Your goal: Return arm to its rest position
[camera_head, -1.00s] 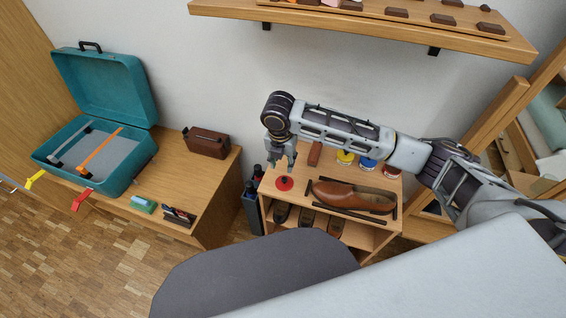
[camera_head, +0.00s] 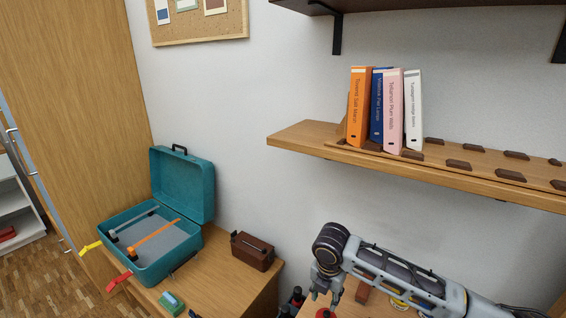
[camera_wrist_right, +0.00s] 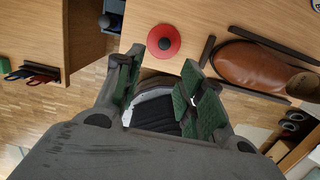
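My right arm reaches in from the right in the head view, with its gripper (camera_head: 325,292) pointing down above the small shoe shelf at the bottom edge. In the right wrist view this gripper (camera_wrist_right: 163,82) shows its two green-padded fingers apart, with nothing held between them. A round red tin (camera_wrist_right: 163,41) stands on the shelf top just beyond the fingers, apart from them. A brown shoe (camera_wrist_right: 250,66) lies to the right of the tin. My left arm and gripper are not in view.
An open teal case (camera_head: 150,268) and a brown box (camera_head: 252,251) sit on the wooden bench (camera_head: 235,285) at left. A wall shelf (camera_head: 300,137) with several upright books (camera_head: 358,108) is above my right arm. A tall wooden cabinet (camera_head: 75,110) stands at far left.

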